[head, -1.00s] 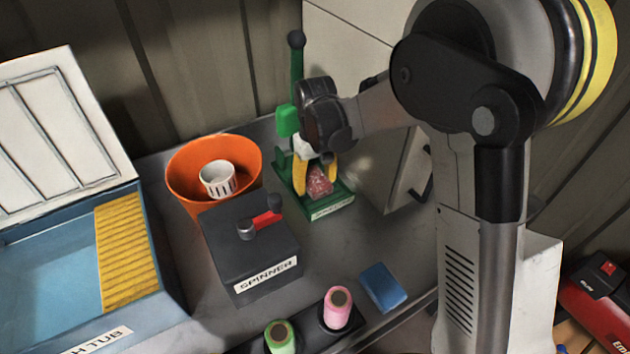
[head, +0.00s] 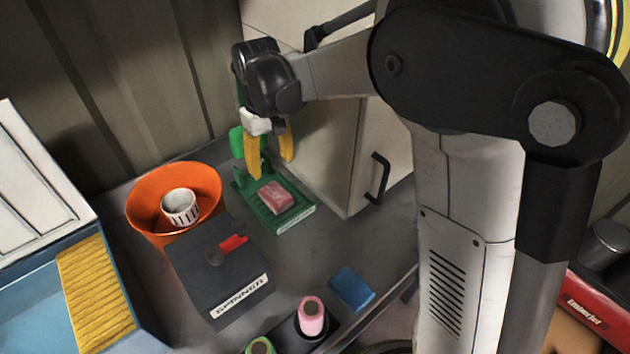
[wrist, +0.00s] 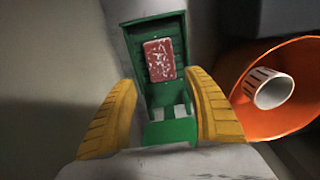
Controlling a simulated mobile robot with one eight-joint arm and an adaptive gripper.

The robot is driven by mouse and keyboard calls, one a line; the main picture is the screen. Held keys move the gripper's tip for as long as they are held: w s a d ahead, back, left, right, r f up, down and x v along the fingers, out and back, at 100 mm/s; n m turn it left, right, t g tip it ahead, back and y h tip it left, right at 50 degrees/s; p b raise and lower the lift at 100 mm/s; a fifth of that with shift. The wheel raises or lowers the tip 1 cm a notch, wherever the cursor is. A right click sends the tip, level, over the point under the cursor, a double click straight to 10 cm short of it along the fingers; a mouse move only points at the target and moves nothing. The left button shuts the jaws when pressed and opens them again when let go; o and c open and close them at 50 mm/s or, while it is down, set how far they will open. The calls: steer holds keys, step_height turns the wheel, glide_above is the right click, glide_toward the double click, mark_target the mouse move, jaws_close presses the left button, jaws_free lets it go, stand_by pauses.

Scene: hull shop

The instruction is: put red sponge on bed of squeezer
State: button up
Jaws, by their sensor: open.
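The red sponge (head: 275,197), pinkish red with pale patches, lies flat on the green bed of the squeezer (head: 298,213). In the wrist view the sponge (wrist: 159,60) rests on the green bed (wrist: 139,88), inside its raised edges. My gripper (head: 270,168) has yellow fingers and is open and empty, above the bed and apart from the sponge. In the wrist view its fingers (wrist: 165,110) stand wide on either side of the squeezer's lower part. The squeezer's upright and lever are partly hidden behind my gripper in the head view.
An orange bucket (head: 140,218) holding a white slotted cup (head: 180,208) stands left of the squeezer. The dark spinner box (head: 205,285) is in front of it. A blue sponge (head: 352,289) and a pink spool (head: 311,318) lie nearer. A pale cabinet (head: 330,150) stands close behind at right.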

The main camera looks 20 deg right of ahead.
steer(key=s+d+r+m+t, duration=0.2)
steer(key=s+d+r+t, duration=0.1)
steer(key=s+d+r, duration=0.6)
steer(key=s+d+f+m+t, duration=0.1)
steer(key=s+t, duration=0.1)
steer(key=s, duration=0.4)
steer(key=s+d+f+m+t, duration=0.1)
steer(key=s+t, duration=0.1)
steer(key=s, duration=0.3)
steer(key=shift+s+d+f+m, duration=0.2)
steer(key=shift+s+f+m, duration=0.05)
steer(key=shift+s+m, duration=0.1)
